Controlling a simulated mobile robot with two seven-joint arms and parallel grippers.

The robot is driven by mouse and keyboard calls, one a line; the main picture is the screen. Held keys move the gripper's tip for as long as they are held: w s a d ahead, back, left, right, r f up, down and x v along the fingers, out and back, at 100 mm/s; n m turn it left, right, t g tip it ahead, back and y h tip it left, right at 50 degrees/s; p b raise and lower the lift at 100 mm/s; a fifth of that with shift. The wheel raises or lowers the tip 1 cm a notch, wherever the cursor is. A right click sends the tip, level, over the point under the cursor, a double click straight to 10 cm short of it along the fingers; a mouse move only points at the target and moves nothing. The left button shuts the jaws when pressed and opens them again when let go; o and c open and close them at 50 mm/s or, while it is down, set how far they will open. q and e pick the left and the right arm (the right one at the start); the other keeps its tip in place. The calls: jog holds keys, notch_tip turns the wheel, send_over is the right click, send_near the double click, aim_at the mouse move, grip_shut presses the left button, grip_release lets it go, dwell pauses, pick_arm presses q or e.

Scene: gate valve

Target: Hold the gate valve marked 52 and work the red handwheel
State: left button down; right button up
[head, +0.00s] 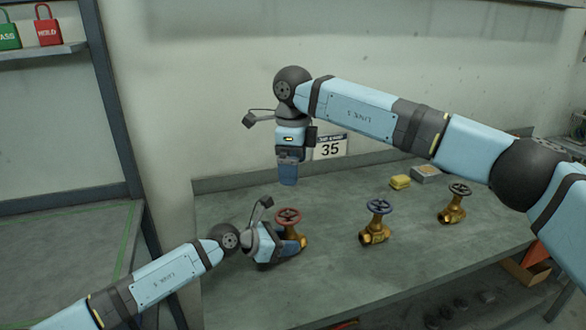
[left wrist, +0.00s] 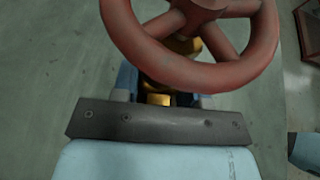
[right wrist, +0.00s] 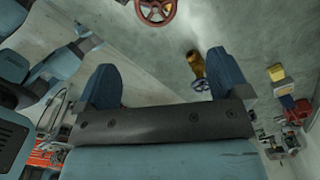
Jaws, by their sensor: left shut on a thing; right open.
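The gate valve (head: 303,241) with the red handwheel (head: 288,216) stands on the grey bench near its front left part. I cannot read a 52 on it. My left gripper (head: 290,246) is shut on the valve's brass body, below the wheel. The left wrist view shows the red handwheel (left wrist: 190,72) large and close, with brass (left wrist: 158,99) between the blue fingers. My right gripper (head: 288,180) points down, open and empty, above the red wheel and apart from it. In the right wrist view the red handwheel (right wrist: 156,10) shows at the top edge, beyond the spread fingers.
A brass valve with a blue handwheel (head: 378,206) stands to the right, and one with a dark handwheel (head: 459,189) farther right. A yellow block (head: 400,182) and a grey box (head: 426,174) lie at the back. A sign reading 35 (head: 331,147) hangs on the wall.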

aim_at(289, 214)
jog(key=f+n, duration=0.2)
jog(key=f, duration=0.2)
jog(key=f+n, duration=0.3)
jog(key=f, duration=0.1)
jog(key=a+f+n, duration=0.1)
jog(key=f+n, duration=0.2)
jog(key=f, duration=0.1)
dwell(0.5)
jog(key=c, duration=0.9)
